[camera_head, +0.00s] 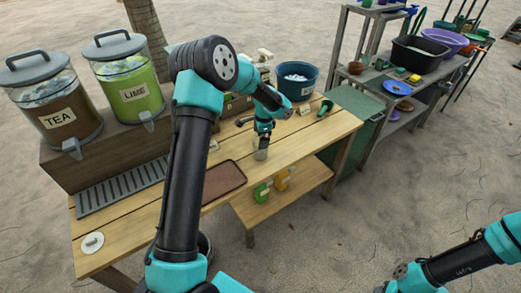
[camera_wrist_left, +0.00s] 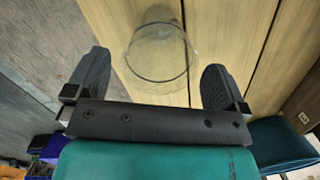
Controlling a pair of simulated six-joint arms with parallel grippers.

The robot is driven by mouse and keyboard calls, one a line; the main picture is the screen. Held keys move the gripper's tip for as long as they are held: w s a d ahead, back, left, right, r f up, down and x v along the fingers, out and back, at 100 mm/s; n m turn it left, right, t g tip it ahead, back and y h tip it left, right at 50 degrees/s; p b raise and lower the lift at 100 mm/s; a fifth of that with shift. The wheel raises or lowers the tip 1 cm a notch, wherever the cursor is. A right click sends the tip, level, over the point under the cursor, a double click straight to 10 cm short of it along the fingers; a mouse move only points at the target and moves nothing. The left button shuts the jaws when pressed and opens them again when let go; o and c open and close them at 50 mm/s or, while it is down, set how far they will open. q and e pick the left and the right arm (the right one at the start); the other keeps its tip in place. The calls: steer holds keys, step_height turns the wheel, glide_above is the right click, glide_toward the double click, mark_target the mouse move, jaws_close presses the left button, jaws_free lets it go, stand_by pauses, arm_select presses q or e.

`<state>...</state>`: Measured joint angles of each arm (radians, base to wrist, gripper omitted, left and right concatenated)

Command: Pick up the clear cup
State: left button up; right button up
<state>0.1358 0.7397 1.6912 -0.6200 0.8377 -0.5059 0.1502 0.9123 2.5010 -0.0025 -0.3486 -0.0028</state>
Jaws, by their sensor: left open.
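The clear cup (camera_head: 261,154) stands on the wooden table, directly below my left gripper (camera_head: 263,142) in the head view. In the left wrist view the see-through cup (camera_wrist_left: 160,52) shows its round rim between and just beyond the two dark fingers. My left gripper (camera_wrist_left: 153,82) is open, with a finger on each side of the cup and nothing held. I cannot tell whether the fingers touch it. My right arm shows at the lower right of the head view, away from the table; its fingers are not clearly visible.
A blue tub (camera_head: 297,80) and a green scoop (camera_head: 325,107) are at the far end. TEA (camera_head: 62,112) and LIME (camera_head: 130,88) dispensers stand at the left. A grey drip grate (camera_head: 120,188) lies below them.

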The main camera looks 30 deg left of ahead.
arm_select(q)
step_height(320, 180, down, 4)
steer(key=shift+s+a+f, duration=0.1)
steer(key=shift+a+f, duration=0.05)
steer(key=shift+f, duration=0.1)
steer(key=shift+c, duration=0.5)
steer(key=c, duration=0.9)
steer(key=shift+o, duration=0.2)
